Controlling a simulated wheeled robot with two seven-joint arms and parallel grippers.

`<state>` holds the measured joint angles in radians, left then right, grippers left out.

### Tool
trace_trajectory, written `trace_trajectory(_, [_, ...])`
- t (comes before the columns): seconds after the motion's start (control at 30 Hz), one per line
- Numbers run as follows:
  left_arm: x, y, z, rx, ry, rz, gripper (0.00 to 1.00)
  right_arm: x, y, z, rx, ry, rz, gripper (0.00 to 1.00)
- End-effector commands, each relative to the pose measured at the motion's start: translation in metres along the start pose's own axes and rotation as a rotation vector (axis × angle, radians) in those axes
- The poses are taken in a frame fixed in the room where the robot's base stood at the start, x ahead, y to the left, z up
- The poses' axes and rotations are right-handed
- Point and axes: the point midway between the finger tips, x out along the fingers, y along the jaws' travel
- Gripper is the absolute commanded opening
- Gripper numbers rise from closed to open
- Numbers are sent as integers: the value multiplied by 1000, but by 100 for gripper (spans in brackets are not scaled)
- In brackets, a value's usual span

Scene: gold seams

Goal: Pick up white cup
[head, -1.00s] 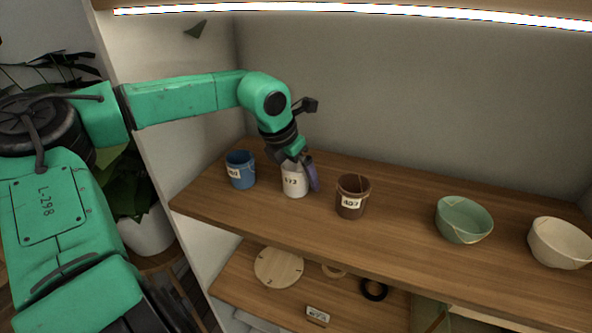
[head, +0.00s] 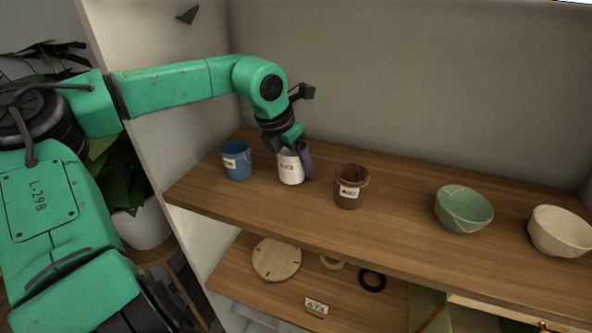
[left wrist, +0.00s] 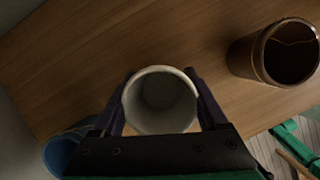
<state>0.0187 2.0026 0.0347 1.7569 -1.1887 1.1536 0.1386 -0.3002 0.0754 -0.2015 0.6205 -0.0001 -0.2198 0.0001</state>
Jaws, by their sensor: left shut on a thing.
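The white cup (head: 290,168) carries a printed label and stands upright on the upper wooden shelf, between a blue cup and a brown cup. I cannot tell whether its base touches the shelf. My left gripper (head: 295,158) comes down on it from above and is shut on it. In the left wrist view the white cup (left wrist: 160,100) is seen from above, empty inside, with one finger along each side. My right gripper is in neither view.
The blue cup (head: 237,160) stands close on the left, and the brown cup (head: 350,187) on the right. A green bowl (head: 463,209) and a cream bowl (head: 560,232), both with gold seams, are farther right. A lower shelf holds a round wooden disc (head: 277,259) and rings.

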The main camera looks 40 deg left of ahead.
Motion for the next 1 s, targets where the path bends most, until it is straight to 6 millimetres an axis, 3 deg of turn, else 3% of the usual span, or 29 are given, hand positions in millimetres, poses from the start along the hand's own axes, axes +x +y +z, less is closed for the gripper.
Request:
trace_trajectory(0.27, [-52,-1,19,1,-5,2,10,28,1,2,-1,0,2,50])
trace_trajectory(0.47, [-63,-18,-19,3,-10,-2,10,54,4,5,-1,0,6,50])
trace_trajectory(0.73, [-92,-52,-98,4,-9,2,10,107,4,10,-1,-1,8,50])
trace_trajectory(0.87, [-107,-66,-128,2,-5,3,10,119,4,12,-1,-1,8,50])
trace_trajectory(1.0, [-118,-73,-143,1,-2,2,10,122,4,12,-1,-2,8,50])
